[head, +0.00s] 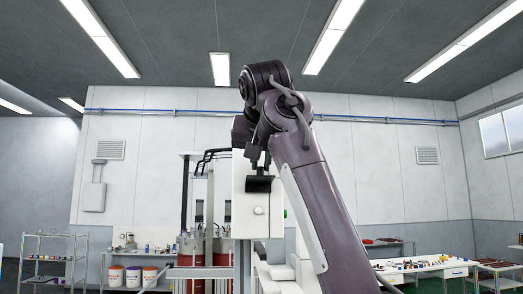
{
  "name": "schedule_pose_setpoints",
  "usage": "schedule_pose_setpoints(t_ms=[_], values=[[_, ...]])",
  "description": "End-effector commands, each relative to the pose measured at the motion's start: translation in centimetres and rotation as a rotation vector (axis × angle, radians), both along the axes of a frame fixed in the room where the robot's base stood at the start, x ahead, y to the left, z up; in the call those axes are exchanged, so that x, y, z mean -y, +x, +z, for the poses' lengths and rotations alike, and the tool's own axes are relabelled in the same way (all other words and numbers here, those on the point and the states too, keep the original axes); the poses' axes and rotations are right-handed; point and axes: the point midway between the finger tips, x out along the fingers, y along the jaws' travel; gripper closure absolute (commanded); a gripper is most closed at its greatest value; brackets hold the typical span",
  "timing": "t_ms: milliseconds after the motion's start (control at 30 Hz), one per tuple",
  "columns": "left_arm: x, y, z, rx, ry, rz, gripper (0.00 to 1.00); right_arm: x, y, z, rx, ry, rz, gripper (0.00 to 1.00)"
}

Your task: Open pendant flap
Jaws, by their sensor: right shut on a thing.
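The pendant is a pale upright box (266,222) in the middle of the head view, with a round knob low on its front and a small green spot at its right edge. A short dark piece (259,184), seemingly the flap's grip, shows on its upper front. My right arm rises from the lower right and bends down over the box. My right gripper (258,167) is at this dark piece, shut on it. My arm hides the box's upper right, and I cannot tell how far the flap stands open. My left gripper is not in view.
Tall reddish drums (190,248) stand behind the box to the left. A shelf rack (50,262) and a bench with several buckets (133,276) are farther left. A white table (428,268) with small items stands at the right. The space above is free.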

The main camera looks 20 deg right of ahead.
Motion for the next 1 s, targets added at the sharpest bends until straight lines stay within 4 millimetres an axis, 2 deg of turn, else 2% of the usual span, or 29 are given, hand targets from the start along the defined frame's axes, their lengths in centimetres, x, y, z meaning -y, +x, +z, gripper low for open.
schedule_pose_setpoints(t_ms=[33, 400, 1000], values=[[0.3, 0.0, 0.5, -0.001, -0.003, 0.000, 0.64, -0.2, 0.1, 0.6, -0.011, 0.004, 0.002, 1.00], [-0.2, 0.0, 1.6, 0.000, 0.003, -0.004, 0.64, -0.1, 1.3, 0.8, -0.106, 0.036, 0.000, 1.00], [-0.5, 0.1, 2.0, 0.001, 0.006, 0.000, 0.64, -0.1, 1.9, 0.8, -0.148, 0.047, 0.000, 1.00]])
